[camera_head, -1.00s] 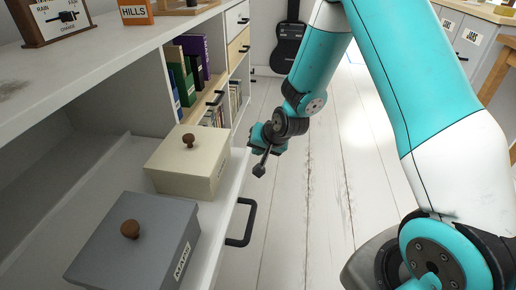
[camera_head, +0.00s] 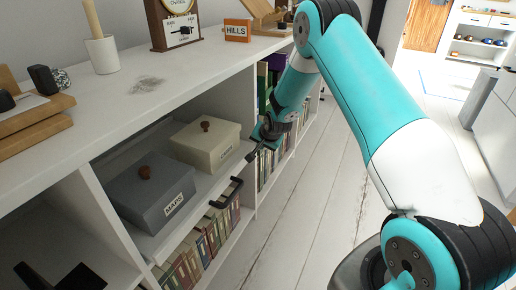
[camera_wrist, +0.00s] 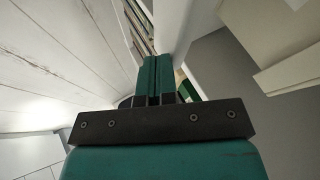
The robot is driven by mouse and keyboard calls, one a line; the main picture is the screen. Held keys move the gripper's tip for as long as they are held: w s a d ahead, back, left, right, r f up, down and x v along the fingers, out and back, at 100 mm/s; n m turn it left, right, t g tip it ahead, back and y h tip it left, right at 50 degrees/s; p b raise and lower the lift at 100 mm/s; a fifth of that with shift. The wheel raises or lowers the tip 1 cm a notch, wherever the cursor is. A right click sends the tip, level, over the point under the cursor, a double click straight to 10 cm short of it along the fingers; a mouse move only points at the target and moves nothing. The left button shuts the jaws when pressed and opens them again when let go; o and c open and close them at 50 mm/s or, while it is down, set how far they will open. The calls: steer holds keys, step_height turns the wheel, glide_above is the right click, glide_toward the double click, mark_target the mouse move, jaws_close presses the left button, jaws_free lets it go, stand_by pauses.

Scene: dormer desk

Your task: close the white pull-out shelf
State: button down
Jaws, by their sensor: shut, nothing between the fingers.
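The white pull-out shelf (camera_head: 176,225) sits in a bay of the white cabinet in the head view, with its front edge and black handle (camera_head: 226,192) facing the aisle. It looks nearly in line with the cabinet front; I cannot tell whether it is fully flush. A grey lidded box (camera_head: 150,195) labelled MAPS and a cream lidded box (camera_head: 205,147) stand on it. My gripper (camera_head: 251,156) is shut and empty at the shelf's far right front corner; contact is unclear. Its closed fingers also show in the wrist view (camera_wrist: 157,80), near a pale panel.
Books (camera_head: 205,243) fill the bay below, and more stand beyond my gripper. The white plank floor (camera_head: 310,205) to the right is clear.

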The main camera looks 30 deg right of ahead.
steer(key=shift+w+a, duration=0.4)
steer(key=shift+w, duration=0.2)
steer(key=shift+w+a, duration=0.35)
steer(key=shift+w, duration=0.2)
steer(key=shift+w+r, duration=0.1)
